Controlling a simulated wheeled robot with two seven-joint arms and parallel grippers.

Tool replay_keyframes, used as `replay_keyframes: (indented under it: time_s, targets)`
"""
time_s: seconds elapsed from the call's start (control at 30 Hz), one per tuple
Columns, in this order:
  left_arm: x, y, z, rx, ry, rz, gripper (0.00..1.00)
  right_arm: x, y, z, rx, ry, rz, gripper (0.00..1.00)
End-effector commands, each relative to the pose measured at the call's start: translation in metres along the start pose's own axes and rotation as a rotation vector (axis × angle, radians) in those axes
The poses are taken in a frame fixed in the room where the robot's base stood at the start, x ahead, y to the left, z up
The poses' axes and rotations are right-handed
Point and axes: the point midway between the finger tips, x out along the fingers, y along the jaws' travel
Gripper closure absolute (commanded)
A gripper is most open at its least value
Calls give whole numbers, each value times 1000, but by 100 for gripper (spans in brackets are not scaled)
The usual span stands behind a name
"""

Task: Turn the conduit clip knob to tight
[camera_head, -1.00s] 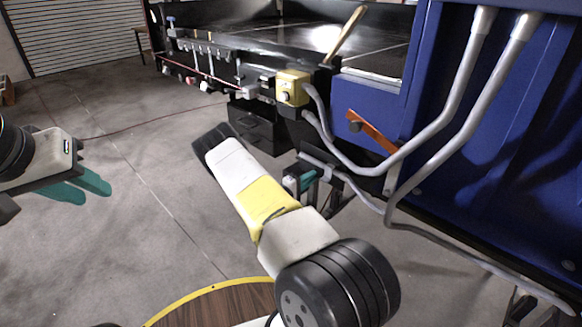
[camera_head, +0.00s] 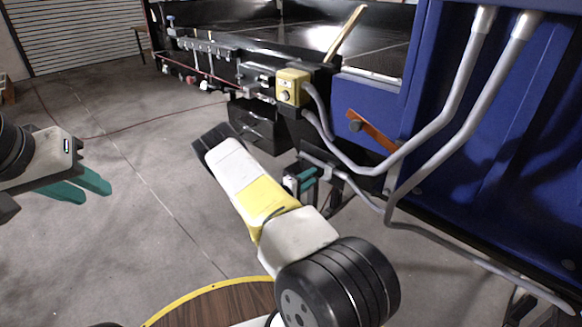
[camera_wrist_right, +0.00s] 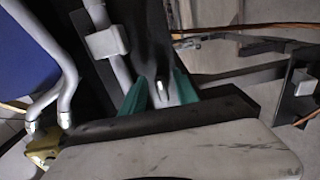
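My right gripper (camera_head: 303,180) is beside the grey conduit, below the blue cabinet. Its teal fingers show in the right wrist view (camera_wrist_right: 158,92), spread apart. A dark part with a shiny rounded tip (camera_wrist_right: 162,86) shows between them. I cannot tell if it is the clip knob or if the fingers touch it. A pale block on the conduit (camera_wrist_right: 106,42), possibly the clip, is at the upper left there. In the head view, a small pale fitting (camera_head: 327,173) sits right of the gripper. My left gripper (camera_head: 76,187) is open and empty over the floor at the left.
The blue cabinet (camera_head: 500,130) with bent grey conduits (camera_head: 455,100) fills the right. A yellow box (camera_head: 291,88) is on the dark conveyor frame. An orange lever (camera_head: 373,132) is on the cabinet. A round wooden top (camera_head: 220,302) is at the bottom.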

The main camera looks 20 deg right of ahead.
Motion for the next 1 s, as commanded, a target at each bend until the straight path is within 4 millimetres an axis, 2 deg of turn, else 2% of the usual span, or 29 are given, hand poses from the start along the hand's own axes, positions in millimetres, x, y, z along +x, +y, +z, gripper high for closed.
replay_keyframes:
  time_s: [0.17,0.4,0.6,1.0]
  targets:
    - [0,0,0,0,0,0,71,-11,0,-1,0,1,-1,64]
    - [0,0,0,0,0,0,71,-52,0,-1,-1,3,-1,64]
    - [0,0,0,0,0,0,71,-74,0,-1,-1,2,0,64]
    - [0,0,0,0,0,0,71,-78,0,0,0,0,0,64]
